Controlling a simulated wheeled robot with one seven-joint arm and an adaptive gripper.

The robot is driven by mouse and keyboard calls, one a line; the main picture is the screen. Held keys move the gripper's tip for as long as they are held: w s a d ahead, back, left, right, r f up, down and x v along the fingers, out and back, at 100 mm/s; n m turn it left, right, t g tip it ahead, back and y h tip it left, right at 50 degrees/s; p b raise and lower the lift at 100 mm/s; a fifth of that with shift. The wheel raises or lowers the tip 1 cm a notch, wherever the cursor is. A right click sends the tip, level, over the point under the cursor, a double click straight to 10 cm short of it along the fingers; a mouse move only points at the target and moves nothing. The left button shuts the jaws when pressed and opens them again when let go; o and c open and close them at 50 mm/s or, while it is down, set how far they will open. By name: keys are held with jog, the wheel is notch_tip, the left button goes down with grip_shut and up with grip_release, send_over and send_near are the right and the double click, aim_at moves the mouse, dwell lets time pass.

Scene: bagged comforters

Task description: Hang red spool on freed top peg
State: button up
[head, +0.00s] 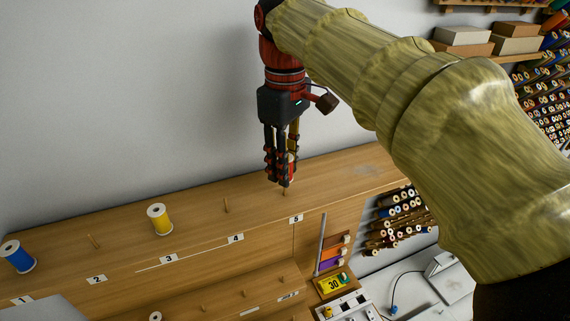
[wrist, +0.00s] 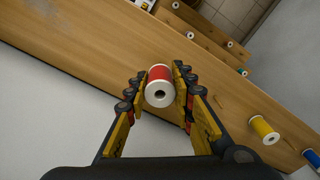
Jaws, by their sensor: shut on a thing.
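My gripper (head: 280,176) points down over the wooden rack's top ledge (head: 190,205), near the label 5 end. It is shut on the red spool (wrist: 160,75), whose white end with a dark hole faces the wrist camera. In the head view the fingers mostly hide the red spool (head: 291,167). A bare peg (head: 285,192) shows just below the fingertips, above label 5. I cannot tell whether the spool touches it. Other bare top pegs stand above label 4 (head: 226,205) and label 2 (head: 94,241).
A yellow spool (head: 160,219) sits above label 3 and a blue spool (head: 17,256) above label 1. A lower row has small pegs. A crowded thread rack (head: 400,220) stands to the right. The plain wall (head: 130,100) is close behind the ledge.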

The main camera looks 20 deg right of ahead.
jog(key=shift+f+b, duration=1.45)
jog(key=shift+f, duration=0.8)
dwell(1.0)
jog(key=o, duration=1)
jog(key=shift+o, duration=0.6)
jog(key=o, duration=0.6)
jog(key=shift+r, duration=0.1)
jog(key=shift+r+p, duration=2.95)
jog(key=shift+r, duration=0.5)
